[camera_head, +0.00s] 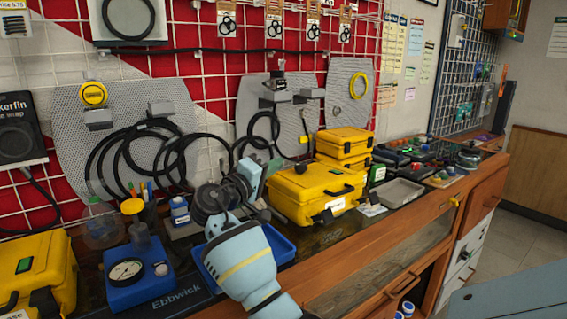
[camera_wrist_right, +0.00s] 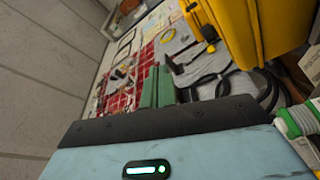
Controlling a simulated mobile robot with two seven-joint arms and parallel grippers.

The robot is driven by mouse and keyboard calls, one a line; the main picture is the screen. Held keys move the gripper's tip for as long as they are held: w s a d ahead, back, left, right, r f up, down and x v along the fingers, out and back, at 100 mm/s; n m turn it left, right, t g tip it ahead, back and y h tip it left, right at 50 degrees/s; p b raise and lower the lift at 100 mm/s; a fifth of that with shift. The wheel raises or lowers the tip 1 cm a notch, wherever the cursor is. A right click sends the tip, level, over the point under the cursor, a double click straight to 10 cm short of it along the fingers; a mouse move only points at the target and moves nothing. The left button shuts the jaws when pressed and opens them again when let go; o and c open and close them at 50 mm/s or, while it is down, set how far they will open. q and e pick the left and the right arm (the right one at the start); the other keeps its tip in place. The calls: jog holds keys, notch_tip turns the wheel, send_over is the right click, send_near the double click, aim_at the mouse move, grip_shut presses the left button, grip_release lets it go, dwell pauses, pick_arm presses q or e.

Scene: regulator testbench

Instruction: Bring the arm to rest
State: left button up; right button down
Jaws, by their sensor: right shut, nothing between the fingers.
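My right arm (camera_head: 245,262) comes up from the bottom middle of the head view, over the bench and in front of a blue tray (camera_head: 282,247). Its wrist bends up and away to the light blue right gripper (camera_head: 262,163), left of the large yellow case (camera_head: 310,190). In the right wrist view the two green fingers (camera_wrist_right: 157,88) lie together, shut with nothing between them. The fingertips point toward the red wall panel and its hanging hoses. My left gripper is not in view.
A blue gauge block (camera_head: 140,285) stands left of the arm. A yellow case (camera_head: 35,275) is at the far left. Black hoses (camera_head: 135,150) hang on the wall behind. A grey tray (camera_head: 398,193) lies right of the cases. The bench's front strip (camera_head: 385,250) is clear.

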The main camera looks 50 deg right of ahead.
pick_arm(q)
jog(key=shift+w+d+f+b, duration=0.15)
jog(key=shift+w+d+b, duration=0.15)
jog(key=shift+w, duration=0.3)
pick_arm(e)
jog(key=shift+w+a+f, duration=0.25)
jog(key=shift+a+f, duration=0.05)
jog(key=shift+a, duration=0.5)
jog(key=shift+w+a+f, duration=0.3)
jog(key=shift+a, duration=0.45)
jog(key=shift+w+a+f, duration=0.25)
jog(key=shift+a+f, duration=0.05)
jog(key=shift+a, duration=0.5)
